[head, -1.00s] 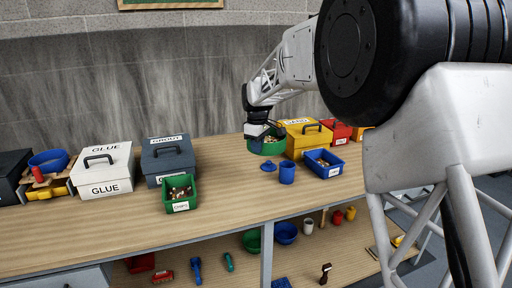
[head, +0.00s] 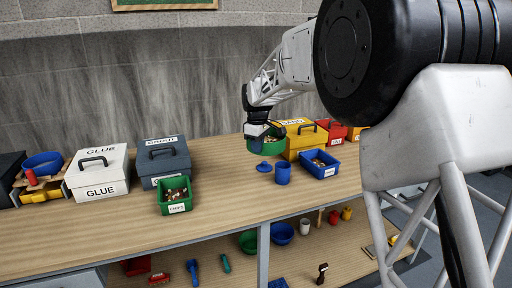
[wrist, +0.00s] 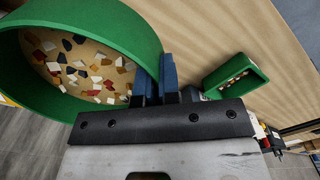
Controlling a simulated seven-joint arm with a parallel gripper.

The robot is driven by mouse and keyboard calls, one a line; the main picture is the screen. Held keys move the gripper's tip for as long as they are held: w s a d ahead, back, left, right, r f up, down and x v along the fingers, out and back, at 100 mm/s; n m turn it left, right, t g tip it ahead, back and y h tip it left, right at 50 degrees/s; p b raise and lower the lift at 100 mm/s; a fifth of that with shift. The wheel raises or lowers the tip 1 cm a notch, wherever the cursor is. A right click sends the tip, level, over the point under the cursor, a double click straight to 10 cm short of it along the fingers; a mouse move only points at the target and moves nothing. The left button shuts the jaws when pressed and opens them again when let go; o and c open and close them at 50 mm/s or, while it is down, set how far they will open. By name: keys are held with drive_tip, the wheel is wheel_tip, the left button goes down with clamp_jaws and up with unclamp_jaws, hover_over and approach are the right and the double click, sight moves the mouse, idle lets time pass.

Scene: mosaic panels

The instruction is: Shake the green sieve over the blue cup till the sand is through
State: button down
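The green sieve (head: 256,148) is at the back of the bench, by the yellow box, at my gripper (head: 262,132). In the wrist view, the sieve (wrist: 110,25) holds a tan, sand-coloured layer scattered with many-coloured mosaic chips. The blue fingers of my gripper (wrist: 158,82) are close together at its rim, shut on its wall. The blue cup (head: 283,174) stands upright on the bench, nearer than the sieve and a little to its right. The sieve's underside is hidden, and I cannot tell its height above the bench. The cup does not show in the wrist view.
A blue lid (head: 264,167) lies left of the cup; a blue bin (head: 320,170) stands right. The yellow box (head: 303,140) is behind. A green chips bin (head: 175,208), grey box (head: 165,160) and white glue box (head: 98,175) stand left. The bench front is clear.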

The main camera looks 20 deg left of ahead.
drive_tip(key=shift+w+d, duration=2.7)
drive_tip(key=shift+w, duration=0.2)
idle(1.9)
idle(0.5)
wheel_tip(320, 180, down, 6)
drive_tip(key=shift+s+a+f, duration=0.2)
drive_tip(key=shift+s+a, duration=0.2)
idle(0.4)
drive_tip(key=shift+w+d, duration=0.75)
drive_tip(key=shift+s+a, duration=0.75)
